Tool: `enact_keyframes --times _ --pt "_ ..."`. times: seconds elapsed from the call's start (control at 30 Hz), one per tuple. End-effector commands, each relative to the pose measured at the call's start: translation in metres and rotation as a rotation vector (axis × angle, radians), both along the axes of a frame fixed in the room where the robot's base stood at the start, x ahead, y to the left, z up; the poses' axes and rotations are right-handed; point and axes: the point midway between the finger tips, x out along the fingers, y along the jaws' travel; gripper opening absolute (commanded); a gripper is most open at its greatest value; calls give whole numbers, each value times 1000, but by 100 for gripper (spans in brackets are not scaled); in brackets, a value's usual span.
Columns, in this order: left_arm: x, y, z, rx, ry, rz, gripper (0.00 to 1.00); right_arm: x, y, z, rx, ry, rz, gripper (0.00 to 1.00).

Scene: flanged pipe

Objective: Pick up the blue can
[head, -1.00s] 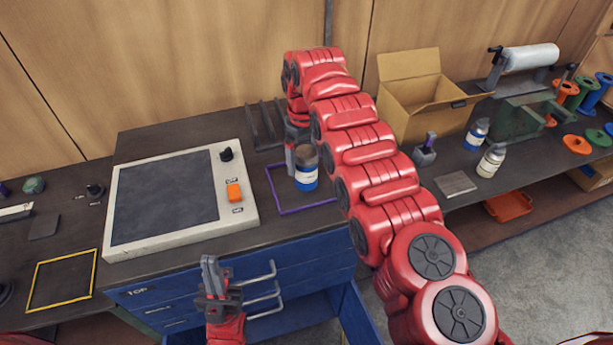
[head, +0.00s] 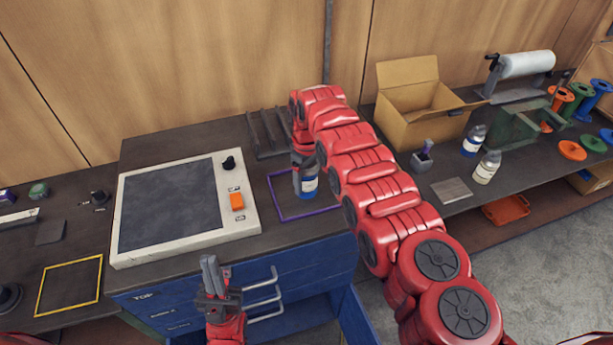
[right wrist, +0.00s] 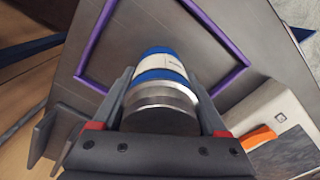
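The blue can (head: 309,186) has a blue-and-white body and a grey metal top. It stands upright inside the purple square outline on the dark bench. My right gripper (head: 303,182) reaches down to it from behind and partly hides it in the head view. In the right wrist view the can (right wrist: 160,78) lies between the two fingers of my right gripper (right wrist: 160,85), one on each side. The fingers are very close to its sides; I cannot tell whether they press on it. My left gripper (head: 215,272) is in front of the blue drawers, away from the can, with nothing visible in it.
A white-framed panel (head: 130,225) with an orange switch (head: 237,201) lies left of the can. A dark slotted rack (head: 268,135) is behind it. An open cardboard box (head: 415,105) and two bottles stand on the right bench. A purple outline (head: 284,217) surrounds the can.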

Motion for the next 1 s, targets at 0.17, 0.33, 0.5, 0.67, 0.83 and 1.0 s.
enact_keyframes --times 0.17,0.33,0.5,0.67,0.83,1.0 --pt "0 0 0 0 0 0 0 0 0 0 0 0 0 21" --pt "0 0 0 0 0 0 0 0 0 0 1 -1 0 0" --pt "0 0 0 0 0 0 0 0 0 0 1 -1 0 0" --pt "0 0 -1 0 0 0 0 0 1 2 1 -2 0 0" --pt "0 0 -5 0 0 0 0 1 4 11 2 -4 0 0" --pt "0 0 -9 0 0 0 0 1 7 23 2 -3 0 0"
